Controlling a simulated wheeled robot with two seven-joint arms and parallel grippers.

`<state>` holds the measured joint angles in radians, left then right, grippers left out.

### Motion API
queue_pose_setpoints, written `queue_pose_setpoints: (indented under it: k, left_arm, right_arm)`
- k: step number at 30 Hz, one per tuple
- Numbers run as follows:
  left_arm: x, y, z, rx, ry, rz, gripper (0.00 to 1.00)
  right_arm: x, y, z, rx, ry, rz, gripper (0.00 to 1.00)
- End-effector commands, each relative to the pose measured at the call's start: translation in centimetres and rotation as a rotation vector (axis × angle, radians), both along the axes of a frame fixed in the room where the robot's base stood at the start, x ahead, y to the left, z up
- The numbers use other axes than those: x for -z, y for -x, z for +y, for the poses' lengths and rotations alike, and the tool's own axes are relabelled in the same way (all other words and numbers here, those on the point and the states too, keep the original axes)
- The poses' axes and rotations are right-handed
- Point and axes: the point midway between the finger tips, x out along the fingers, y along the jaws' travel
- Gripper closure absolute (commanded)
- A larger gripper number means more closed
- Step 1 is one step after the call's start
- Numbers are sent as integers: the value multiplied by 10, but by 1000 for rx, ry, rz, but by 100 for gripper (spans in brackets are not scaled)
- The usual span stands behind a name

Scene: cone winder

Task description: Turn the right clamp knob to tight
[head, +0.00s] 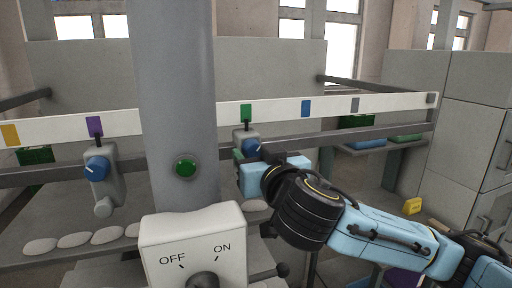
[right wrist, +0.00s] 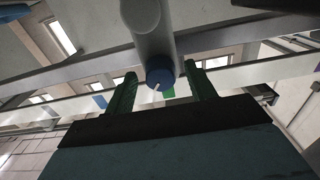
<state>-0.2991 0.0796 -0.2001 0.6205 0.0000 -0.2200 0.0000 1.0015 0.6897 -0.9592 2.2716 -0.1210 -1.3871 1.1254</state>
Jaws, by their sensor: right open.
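The right clamp knob (head: 250,147) is blue with a white pointer line. It sits on a grey clamp on the rail, below a green tag (head: 246,113). My right gripper (head: 243,156) is at this knob, and its body hides the lower part of the clamp. In the right wrist view the knob (right wrist: 160,75) lies between the two green fingers (right wrist: 158,88), with a gap on each side. The fingers are open and hold nothing. The left clamp knob (head: 96,169), also blue, sits on its own clamp at the left. My left gripper is not in view.
A grey column (head: 180,60) with a green button (head: 186,167) stands between the clamps. A white OFF/ON switch box (head: 194,240) is in front. A white strip with coloured tags (head: 336,106) runs above the rail. Several pale oval pieces (head: 74,240) lie along the lower ledge.

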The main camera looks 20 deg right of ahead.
Motion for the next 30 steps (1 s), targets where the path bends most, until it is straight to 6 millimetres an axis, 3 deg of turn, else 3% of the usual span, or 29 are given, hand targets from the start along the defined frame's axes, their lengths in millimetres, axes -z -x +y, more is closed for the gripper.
queue_pose_setpoints:
  k: [11, 21, 30]
  left_arm:
    - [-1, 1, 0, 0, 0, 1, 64]
    - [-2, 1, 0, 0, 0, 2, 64]
    - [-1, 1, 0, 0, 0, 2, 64]
  right_arm:
    - [0, -6, 0, -1, -1, -1, 45]
    - [0, -6, 0, -1, -1, 0, 88]
    - [1, -6, 1, -1, 30, 0, 90]
